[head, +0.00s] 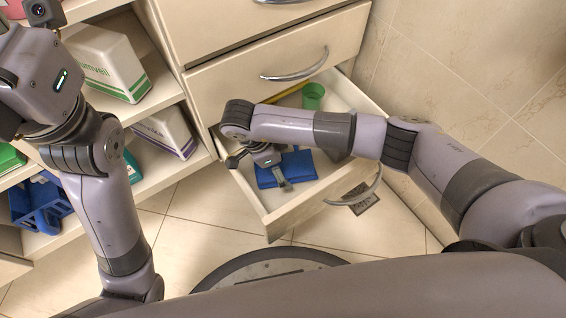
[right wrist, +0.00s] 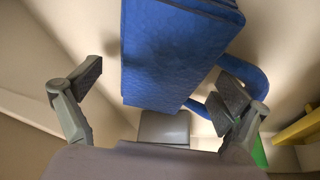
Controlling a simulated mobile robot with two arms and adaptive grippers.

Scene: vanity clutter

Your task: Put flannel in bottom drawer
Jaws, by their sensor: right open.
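The blue folded flannel (head: 299,167) lies inside the open drawer (head: 297,216), the lowest one showing in the head view. My right gripper (head: 262,172) is inside the drawer over the flannel's left part, open. In the right wrist view the flannel (right wrist: 172,50) shows in front of the spread fingers of my right gripper (right wrist: 158,100), with no finger closed on it. Whether it touches them is unclear. My left arm reaches up at the left of the head view; its fingers are out of the picture.
The drawer also holds a green cup (head: 313,96) and a yellow item (head: 287,92). A closed drawer (head: 275,72) is above. Open shelves at left hold white-and-green boxes (head: 105,62) and a blue holder (head: 40,203). A tiled wall stands at right.

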